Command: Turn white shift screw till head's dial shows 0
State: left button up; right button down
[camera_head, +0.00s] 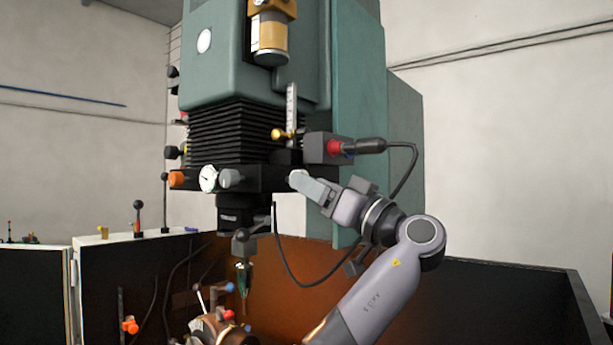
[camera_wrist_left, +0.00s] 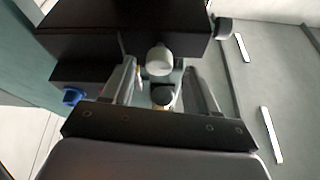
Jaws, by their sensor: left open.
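The white shift screw (camera_wrist_left: 158,60) shows as a round pale knob in the left wrist view, in front of my left gripper (camera_wrist_left: 160,72) and between its two spread fingers. The fingers look apart from it. In the head view my left gripper (camera_head: 308,184) is at the right end of the machine's black head bar (camera_head: 257,179), beside a small white knob end (camera_head: 295,176) that it partly hides. The head's dial (camera_head: 208,178) is a white round face left on that bar. Its reading is too small to tell. My right gripper is not in view.
A grey knob (camera_head: 230,178) and an orange knob (camera_head: 176,179) sit by the dial. Above my gripper is a dark box with a red plug (camera_head: 334,147) and a looping black cable (camera_head: 408,172). A spindle tool (camera_head: 243,275) hangs below the head.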

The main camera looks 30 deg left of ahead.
pick_arm(q)
jog(key=x, duration=0.2)
jog(key=shift+a+r+p, duration=0.1)
jog(key=shift+a+p, duration=0.2)
jog(key=shift+w, duration=0.1)
jog(key=c, duration=1)
jog(key=shift+c, duration=0.2)
jog(key=shift+s+r+m+t+h, duration=0.1)
jog(key=shift+m+t+h, duration=0.85)
jog(key=shift+m, duration=2.1)
jog(key=shift+s+r+m+t+h, duration=0.1)
jog(key=shift+m+t+h, duration=0.8)
jog(key=shift+m, duration=2.1)
jog(key=shift+s+r+m+t+h, duration=0.1)
jog(key=shift+m+t+h, duration=0.8)
jog(key=shift+m, duration=2.15)
